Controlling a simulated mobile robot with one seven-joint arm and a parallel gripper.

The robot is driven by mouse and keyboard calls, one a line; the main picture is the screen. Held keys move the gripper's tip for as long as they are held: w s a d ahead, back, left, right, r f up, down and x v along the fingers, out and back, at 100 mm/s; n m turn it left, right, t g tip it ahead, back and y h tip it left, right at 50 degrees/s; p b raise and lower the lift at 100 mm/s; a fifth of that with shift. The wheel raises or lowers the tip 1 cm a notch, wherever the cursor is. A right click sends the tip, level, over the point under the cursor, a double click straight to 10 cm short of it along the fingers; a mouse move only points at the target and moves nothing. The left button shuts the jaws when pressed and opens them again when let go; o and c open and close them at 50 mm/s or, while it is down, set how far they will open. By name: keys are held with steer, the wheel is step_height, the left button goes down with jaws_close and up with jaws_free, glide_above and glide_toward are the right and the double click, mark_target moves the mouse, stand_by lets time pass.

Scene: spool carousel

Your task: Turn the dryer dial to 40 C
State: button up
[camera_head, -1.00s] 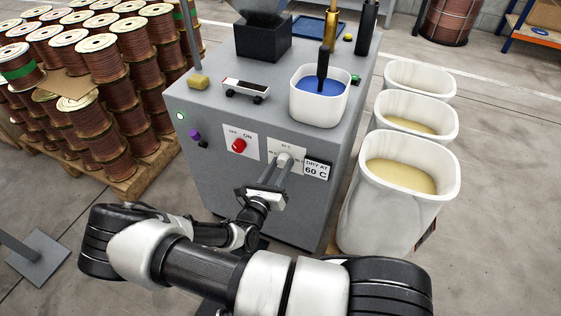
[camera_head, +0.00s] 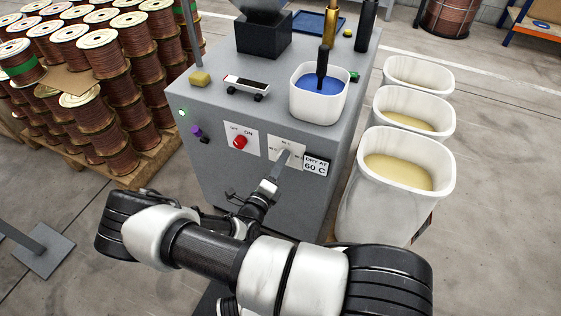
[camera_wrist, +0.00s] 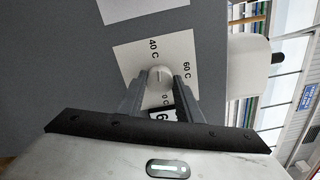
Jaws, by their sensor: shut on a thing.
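The dryer dial (camera_wrist: 160,72) is a small pale knob on a white plate (camera_wrist: 180,47) on the front of the grey dryer. The plate's labels "40 C" and "60 C" show in the wrist view; a third label is partly hidden by a finger. My gripper (camera_wrist: 160,80) is shut on the dial, one finger on each side. In the head view my gripper (camera_head: 281,161) reaches the dial from the front, with its fingers nearly in line. I cannot tell which label the dial's mark points to.
A "DRY AT 60 C" sign (camera_head: 315,163) is right of the dial plate. A red ON/OFF knob (camera_head: 240,142) is to its left. White bins (camera_head: 385,205) stand right of the dryer (camera_head: 225,185); wire spools (camera_head: 100,95) are stacked at left.

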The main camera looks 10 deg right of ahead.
steer(key=shift+n, duration=0.9)
steer(key=o, duration=1)
steer(key=shift+o, duration=0.2)
steer(key=p+v, duration=0.1)
steer(key=v, duration=1.6)
steer(key=shift+s+a, duration=0.15)
steer(key=shift+s, duration=0.05)
